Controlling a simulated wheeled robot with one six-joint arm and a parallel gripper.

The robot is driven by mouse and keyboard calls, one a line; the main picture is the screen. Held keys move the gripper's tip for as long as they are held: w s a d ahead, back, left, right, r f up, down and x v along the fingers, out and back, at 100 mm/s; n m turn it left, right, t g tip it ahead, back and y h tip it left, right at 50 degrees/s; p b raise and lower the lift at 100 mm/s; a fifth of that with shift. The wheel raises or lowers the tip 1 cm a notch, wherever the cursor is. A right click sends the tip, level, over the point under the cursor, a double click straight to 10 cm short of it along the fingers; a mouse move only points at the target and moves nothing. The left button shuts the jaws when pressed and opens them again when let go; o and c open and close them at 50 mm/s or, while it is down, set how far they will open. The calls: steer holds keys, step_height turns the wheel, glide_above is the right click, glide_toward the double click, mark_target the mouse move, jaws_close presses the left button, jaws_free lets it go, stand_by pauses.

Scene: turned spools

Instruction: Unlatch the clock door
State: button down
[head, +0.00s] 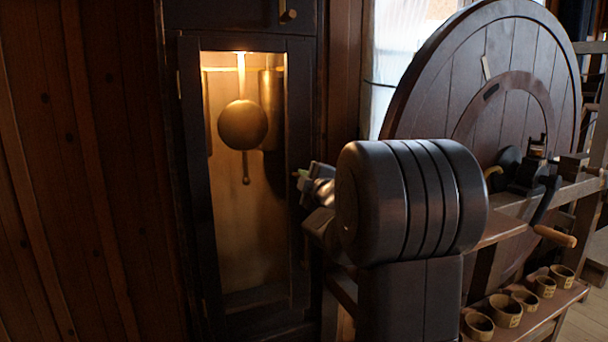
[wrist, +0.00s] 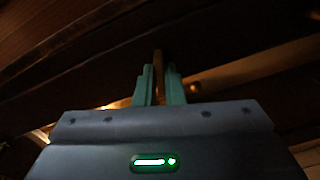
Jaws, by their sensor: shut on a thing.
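The clock door (head: 191,130) is a tall dark frame around a lit glass pane and looks closed. A brass pendulum (head: 242,125) hangs behind the pane. My gripper (head: 302,174) is at the door's right side, about mid-height, partly hidden behind my own arm. In the wrist view its two green fingers are shut on a narrow brown upright piece, seemingly the latch (wrist: 158,60). The latch cannot be made out in the head view, and its turn is unclear.
A large wooden wheel (head: 420,95) stands to the right. A bench with a crank handle (head: 555,236) is in front of it, and several small cups (head: 506,310) sit on its lower shelf. A small brass knob (head: 288,15) is above the door. Plank wall is at left.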

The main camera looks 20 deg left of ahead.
steer(key=shift+m+p, duration=3.6)
steer(key=shift+m, duration=3.5)
steer(key=c, duration=1.5)
jaws_free()
steer(key=shift+c, duration=0.2)
